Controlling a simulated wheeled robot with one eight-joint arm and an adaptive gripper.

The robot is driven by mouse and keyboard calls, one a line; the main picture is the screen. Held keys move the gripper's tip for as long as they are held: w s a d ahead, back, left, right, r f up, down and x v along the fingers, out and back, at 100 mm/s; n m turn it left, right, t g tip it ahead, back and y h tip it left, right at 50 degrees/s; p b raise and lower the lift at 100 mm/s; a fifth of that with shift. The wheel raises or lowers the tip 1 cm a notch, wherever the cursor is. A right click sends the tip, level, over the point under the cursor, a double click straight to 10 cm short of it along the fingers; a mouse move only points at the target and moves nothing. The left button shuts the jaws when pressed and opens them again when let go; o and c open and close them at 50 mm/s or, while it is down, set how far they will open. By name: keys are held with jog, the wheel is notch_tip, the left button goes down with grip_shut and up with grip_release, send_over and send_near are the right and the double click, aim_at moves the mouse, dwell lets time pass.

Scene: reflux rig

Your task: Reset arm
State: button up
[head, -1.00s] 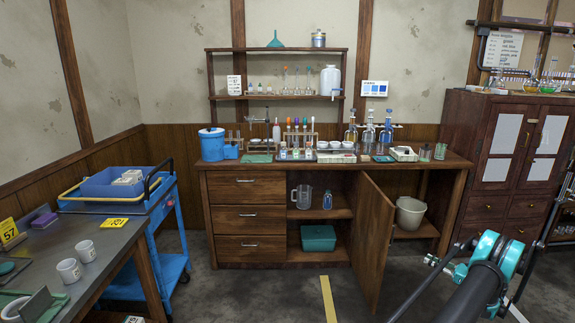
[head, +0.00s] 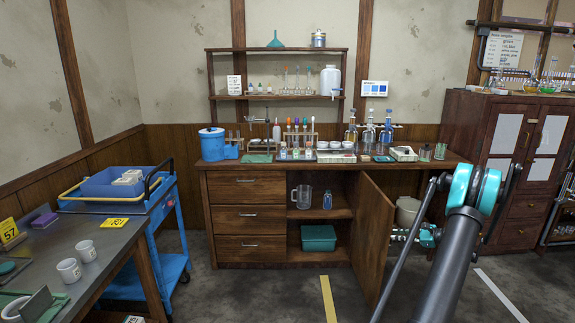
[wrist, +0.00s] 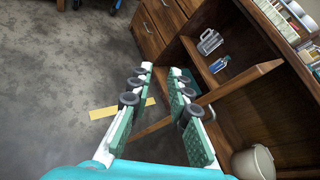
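My gripper (wrist: 161,70) shows in the wrist view with its two teal-padded fingers apart and nothing between them. The grey floor and the open cabinet door (wrist: 228,90) lie beyond the fingers. In the head view my arm reaches up from the lower right, with a teal joint at its bend. A teal and white part of my arm's far end shows beside the open cabinet door (head: 375,240), on its right. The fingers cannot be made out in the head view. I cannot tell whether anything touches the door.
The wooden bench (head: 252,178) holds glassware, racks and bottles. Its open compartment holds a jug (head: 302,196), a small blue bottle (head: 327,201) and a teal bin (head: 318,238). A grey bucket (wrist: 253,164) stands right of the door. A blue cart (head: 165,225) stands left; floor between is clear.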

jog(key=s+a+r+n+g+h, duration=0.1)
jog(key=s+a+r+n, duration=0.25)
jog(key=a, duration=0.35)
jog(key=s+a+r+n+g+h, duration=0.25)
jog(key=s+a, duration=0.25)
jog(key=a, duration=0.3)
jog(key=s+a+r+n+g+h, duration=0.1)
jog(key=s+a+r+n, duration=0.3)
jog(key=a, duration=0.3)
jog(key=s+a+f+n+h, duration=0.1)
jog(key=s+n, duration=0.3)
jog(key=s, duration=0.5)
jog(key=s+a+f+n+h, duration=0.1)
jog(key=s+a+n+h, duration=0.2)
jog(key=s, duration=0.7)
jog(key=s+a+f+n+h, duration=0.1)
jog(key=s+n, duration=0.3)
jog(key=s, duration=0.5)
jog(key=shift+s+a+n+h, duration=0.15)
jog(key=shift+a+n+h, duration=0.3)
jog(key=shift+a, duration=0.35)
